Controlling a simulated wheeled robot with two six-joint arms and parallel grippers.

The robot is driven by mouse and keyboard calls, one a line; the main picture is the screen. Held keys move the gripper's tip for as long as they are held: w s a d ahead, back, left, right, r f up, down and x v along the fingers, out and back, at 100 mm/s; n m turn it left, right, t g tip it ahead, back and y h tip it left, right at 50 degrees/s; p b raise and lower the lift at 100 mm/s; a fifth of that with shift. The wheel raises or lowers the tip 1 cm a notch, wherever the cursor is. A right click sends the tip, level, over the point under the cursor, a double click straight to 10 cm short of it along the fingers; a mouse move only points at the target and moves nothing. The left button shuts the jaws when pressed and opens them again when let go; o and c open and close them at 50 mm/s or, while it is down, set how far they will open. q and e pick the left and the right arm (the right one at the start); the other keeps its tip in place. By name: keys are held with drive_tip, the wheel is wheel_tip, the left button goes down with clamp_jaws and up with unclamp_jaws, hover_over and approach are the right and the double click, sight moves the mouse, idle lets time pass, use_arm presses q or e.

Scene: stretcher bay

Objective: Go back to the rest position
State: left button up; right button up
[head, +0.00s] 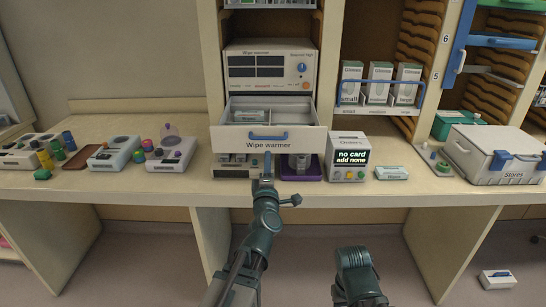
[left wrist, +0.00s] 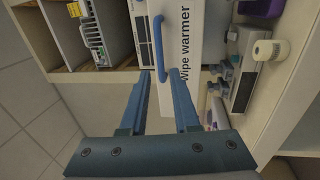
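The wipe warmer (head: 268,70) has its white drawer (head: 283,138) pulled out, with a blue bar handle (head: 268,136) on its front. In the left wrist view the labelled drawer front (left wrist: 190,45) and handle (left wrist: 169,62) show close ahead. My left gripper (head: 262,183) is in front of and below the drawer front. In the left wrist view its two fingers (left wrist: 161,73) are spread with nothing held; the lower handle end shows between the tips, apparently beyond them. Part of my right arm shows at the bottom of the head view; its gripper fingers cannot be seen.
The counter (head: 110,184) holds several small devices at left. A card display box (head: 347,157), a purple tray (head: 301,174) and a Stores case (head: 495,155) stand to the right. Glove boxes (head: 380,82) are on a shelf. A white box (head: 497,279) lies on the floor.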

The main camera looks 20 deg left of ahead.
use_arm(q)
drive_tip(key=shift+v, duration=1.1)
use_arm(e)
drive_tip(key=shift+s+d+f, duration=0.2)
drive_tip(key=shift+s+d, duration=0.1)
drive_tip(key=shift+d, duration=0.05)
use_arm(q)
drive_tip(key=d+f+m+g+h, duration=0.3)
drive_tip(key=d+f+m+h, duration=0.2)
drive_tip(key=d+m+h, duration=0.55)
drive_tip(key=s+d+f+m+g+p, duration=0.1)
drive_tip(key=s+d+f+m+g, duration=0.55)
drive_tip(key=d+f, duration=0.4)
drive_tip(key=s+a+f+m+g+y, duration=0.1)
drive_tip(key=s+f+m+g+y, duration=0.1)
drive_tip(key=s, duration=0.4)
drive_tip(key=s+a+f+m+g+y, duration=0.1)
drive_tip(key=s+f+m+g+y, duration=0.1)
drive_tip(key=s+g, duration=0.3)
drive_tip(key=s+a+f+m+g+y+p, duration=0.1)
drive_tip(key=s+f+m+g+y, duration=0.1)
drive_tip(key=s, duration=0.5)
wheel_tip(320, 180, down, 2)
drive_tip(key=shift+a+f+m+g, duration=0.1)
drive_tip(key=shift+a+m+g, duration=0.3)
drive_tip(key=shift+m+g, duration=0.45)
use_arm(e)
wheel_tip(320, 180, up, 2)
drive_tip(key=shift+r, duration=0.15)
